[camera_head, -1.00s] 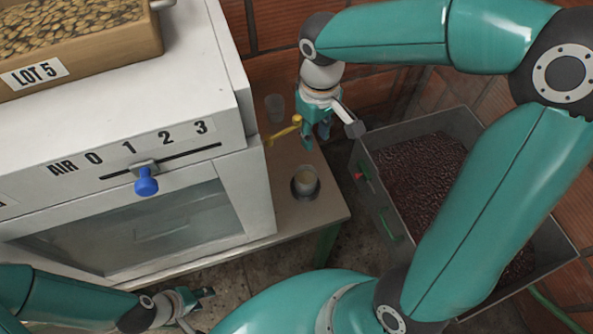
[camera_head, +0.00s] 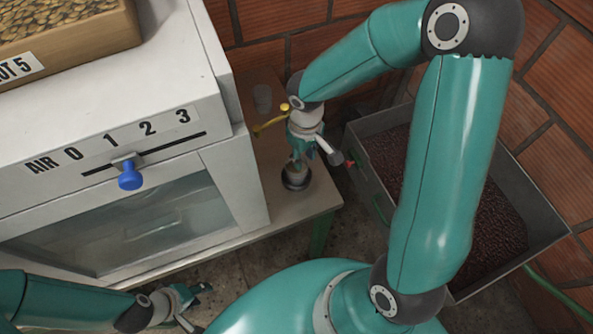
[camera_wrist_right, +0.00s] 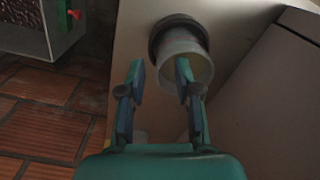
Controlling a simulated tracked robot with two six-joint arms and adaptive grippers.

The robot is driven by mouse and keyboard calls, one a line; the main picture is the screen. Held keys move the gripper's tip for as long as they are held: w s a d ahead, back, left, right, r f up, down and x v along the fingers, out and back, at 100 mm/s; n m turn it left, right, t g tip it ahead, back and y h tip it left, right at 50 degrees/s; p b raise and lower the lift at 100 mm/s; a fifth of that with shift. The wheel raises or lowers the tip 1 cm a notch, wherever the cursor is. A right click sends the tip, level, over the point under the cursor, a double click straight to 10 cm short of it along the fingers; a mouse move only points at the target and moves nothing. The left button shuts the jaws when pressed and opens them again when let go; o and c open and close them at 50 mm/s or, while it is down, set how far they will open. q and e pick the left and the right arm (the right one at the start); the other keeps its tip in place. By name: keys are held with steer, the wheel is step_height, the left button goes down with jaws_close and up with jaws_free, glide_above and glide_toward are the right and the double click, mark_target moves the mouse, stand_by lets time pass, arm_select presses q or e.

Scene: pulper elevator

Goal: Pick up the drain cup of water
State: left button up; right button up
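The drain cup (camera_wrist_right: 197,58), a pale translucent cup, stands in a dark round ring (camera_head: 296,184) on the table beside the white machine. In the head view my right gripper (camera_head: 297,164) is above it and hides most of it. In the right wrist view this gripper (camera_wrist_right: 160,68) is open, with one finger overlapping the cup's near rim and the other out to its left; nothing is gripped. Whether the fingers touch the cup, and the water level, cannot be told. My left gripper (camera_head: 192,305) is open and empty at the lower left.
The white machine (camera_head: 235,185) with its blue slider knob (camera_head: 130,176) borders the table (camera_head: 300,212) on the left. A yellow handle (camera_head: 270,122) and a clear cup (camera_head: 263,98) are behind the gripper. A grey bin of dark red cherries (camera_head: 495,205) stands to the right.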

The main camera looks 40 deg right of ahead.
mark_target(297, 171)
steer(key=shift+f, duration=1.45)
jaws_close()
steer(key=shift+r, duration=0.15)
